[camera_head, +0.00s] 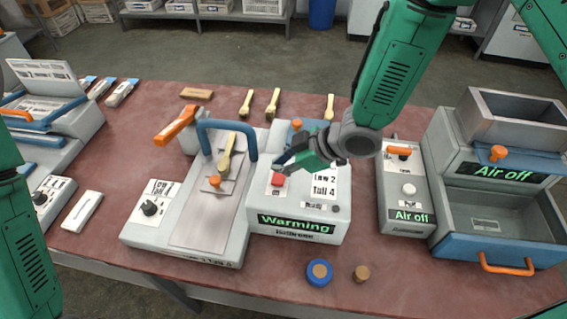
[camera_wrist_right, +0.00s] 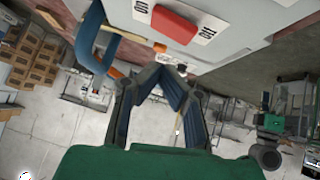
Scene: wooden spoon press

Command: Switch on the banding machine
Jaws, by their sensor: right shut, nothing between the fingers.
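A grey-white machine box (camera_head: 297,222) stands at the middle of the table, with a lit green display reading "Warming" (camera_head: 296,224). On its top is a red switch (camera_head: 277,180), beside a label listing settings. The switch also shows large at the top of the right wrist view (camera_wrist_right: 174,22). My right gripper (camera_head: 283,161) is shut and empty, just behind and above the red switch; I cannot tell whether it touches the box. Its fingers (camera_wrist_right: 170,75) meet in the right wrist view. My left arm shows at the left edge, but its gripper is out of view.
A press bed (camera_head: 190,222) with a blue handle (camera_head: 228,126) and a wooden spoon (camera_head: 227,155) adjoins the box. Units reading "Air off" (camera_head: 410,216) stand at right. A blue-ringed disc (camera_head: 319,272) and cork-like piece (camera_head: 361,273) lie in front. Spoons lie behind.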

